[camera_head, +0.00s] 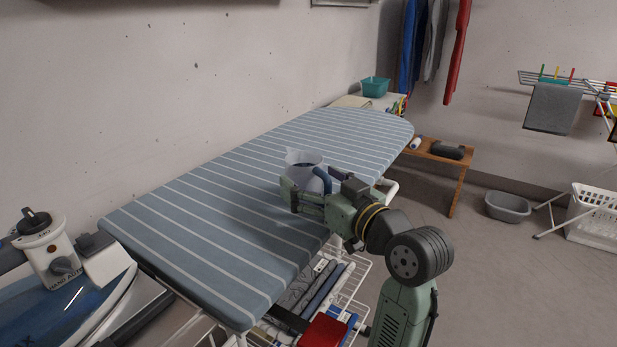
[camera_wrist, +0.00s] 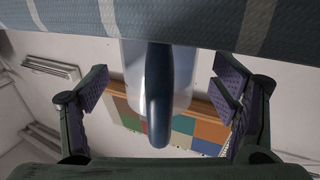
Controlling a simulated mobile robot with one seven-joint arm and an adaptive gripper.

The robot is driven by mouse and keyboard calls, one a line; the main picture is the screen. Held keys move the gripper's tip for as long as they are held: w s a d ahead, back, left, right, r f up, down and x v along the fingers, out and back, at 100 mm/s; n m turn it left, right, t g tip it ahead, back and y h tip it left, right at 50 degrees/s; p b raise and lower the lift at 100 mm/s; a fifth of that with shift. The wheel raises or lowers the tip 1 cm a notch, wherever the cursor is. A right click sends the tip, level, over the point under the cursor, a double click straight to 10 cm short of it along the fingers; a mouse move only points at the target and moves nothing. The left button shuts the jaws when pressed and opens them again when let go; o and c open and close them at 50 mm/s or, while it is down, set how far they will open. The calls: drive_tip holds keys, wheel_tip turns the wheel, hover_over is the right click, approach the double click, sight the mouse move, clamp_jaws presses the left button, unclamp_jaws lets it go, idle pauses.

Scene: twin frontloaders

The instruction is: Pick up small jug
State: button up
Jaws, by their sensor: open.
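The small jug (camera_head: 305,158) is a pale, translucent vessel with a dark blue handle, standing on the blue striped ironing board (camera_head: 215,225). My gripper (camera_head: 303,192) is at the jug's near side and hides its lower part in the head view. In the wrist view, the blue handle (camera_wrist: 158,100) runs between my gripper's (camera_wrist: 164,88) two spread purple-padded fingers, with a visible gap on each side. The jug's pale body (camera_wrist: 134,65) lies behind the handle. The board (camera_wrist: 70,20) fills the top of that view.
A steam iron-like appliance (camera_head: 62,270) stands at the lower left. A wire shelf with folded cloths (camera_head: 315,290) hangs under the board. A teal basket (camera_head: 375,87) is at the far end. The board's surface left of the jug is clear.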

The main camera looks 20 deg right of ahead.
drive_tip(key=shift+x, duration=0.95)
drive_tip(key=shift+r, duration=0.1)
drive_tip(key=c, duration=1.5)
drive_tip(key=shift+o, duration=0.2)
drive_tip(key=shift+r, duration=0.15)
